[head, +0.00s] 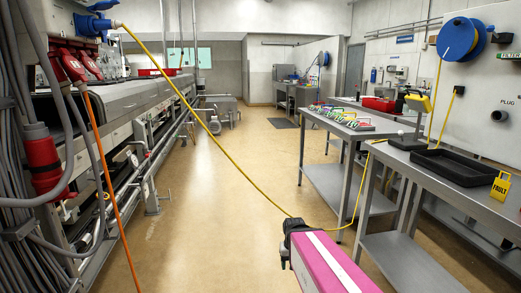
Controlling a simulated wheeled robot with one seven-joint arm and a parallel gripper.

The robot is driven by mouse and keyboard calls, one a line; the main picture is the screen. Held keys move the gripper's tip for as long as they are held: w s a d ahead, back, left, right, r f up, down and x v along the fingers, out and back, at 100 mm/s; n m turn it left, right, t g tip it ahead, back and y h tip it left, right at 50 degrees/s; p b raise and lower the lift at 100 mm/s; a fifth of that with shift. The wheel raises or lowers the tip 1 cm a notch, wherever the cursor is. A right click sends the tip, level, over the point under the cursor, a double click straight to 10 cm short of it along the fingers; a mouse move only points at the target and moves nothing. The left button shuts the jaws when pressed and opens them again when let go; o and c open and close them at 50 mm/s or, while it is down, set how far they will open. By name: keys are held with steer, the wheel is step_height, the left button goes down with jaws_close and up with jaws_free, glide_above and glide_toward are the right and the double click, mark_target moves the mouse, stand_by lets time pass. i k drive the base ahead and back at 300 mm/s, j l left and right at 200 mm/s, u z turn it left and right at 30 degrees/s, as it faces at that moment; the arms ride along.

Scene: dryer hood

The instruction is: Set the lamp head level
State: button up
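A small work lamp stands on the grey steel table at the right in the head view. Its yellow lamp head (418,103) sits on top of a dark upright above a flat dark base (405,143). The head looks tilted, its right side lower than its left. A small pale round part (401,133) shows on or by the base; I cannot tell what it is. My pink arm with a white stripe and a dark end shows at the bottom, well short of the lamp. No gripper fingers show.
A black tray (455,181) and a yellow FAULT tag (500,186) are right of the lamp on the steel table (440,203). Machinery lines the left. The middle floor (235,180) is otherwise clear.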

mark_target(421, 103)
steer(key=z, duration=1.3)
steer(key=i+j, duration=0.15)
steer(key=j+u, duration=0.05)
steer(key=j, duration=0.05)
